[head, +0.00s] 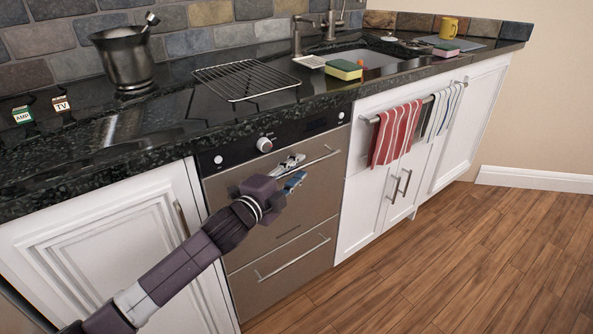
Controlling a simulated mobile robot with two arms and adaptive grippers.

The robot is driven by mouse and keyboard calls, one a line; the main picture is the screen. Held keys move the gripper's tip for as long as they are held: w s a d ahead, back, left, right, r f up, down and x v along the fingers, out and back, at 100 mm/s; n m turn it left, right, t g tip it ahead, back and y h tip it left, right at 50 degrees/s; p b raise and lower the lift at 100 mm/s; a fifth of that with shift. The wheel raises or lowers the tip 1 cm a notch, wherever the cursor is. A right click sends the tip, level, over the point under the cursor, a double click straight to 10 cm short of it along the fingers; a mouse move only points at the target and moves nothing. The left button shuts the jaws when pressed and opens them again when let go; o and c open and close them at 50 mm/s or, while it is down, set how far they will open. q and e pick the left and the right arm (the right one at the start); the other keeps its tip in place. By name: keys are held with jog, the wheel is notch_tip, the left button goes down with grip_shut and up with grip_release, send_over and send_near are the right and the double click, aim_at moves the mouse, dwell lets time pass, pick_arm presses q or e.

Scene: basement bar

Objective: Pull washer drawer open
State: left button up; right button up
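The washer (270,220) is a brown-grey, two-drawer unit under the black counter. Its upper drawer (310,197) and lower drawer (285,275) both look closed, each with a thin bar handle. My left gripper (297,172) is at the left part of the upper drawer's handle (325,157). Its two fingers are apart, one above the other, and hold nothing that I can see. The gripper hides the handle's left end, so I cannot tell whether it touches the bar. My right gripper is not in view.
White cabinets flank the washer, with a red-striped towel (395,133) on a rail at right. The black counter (150,130) holds a metal bucket (125,58), a wire rack (246,79) and a sponge (344,69). The wooden floor (450,260) in front is clear.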

pick_arm(q)
grip_shut()
dwell(0.3)
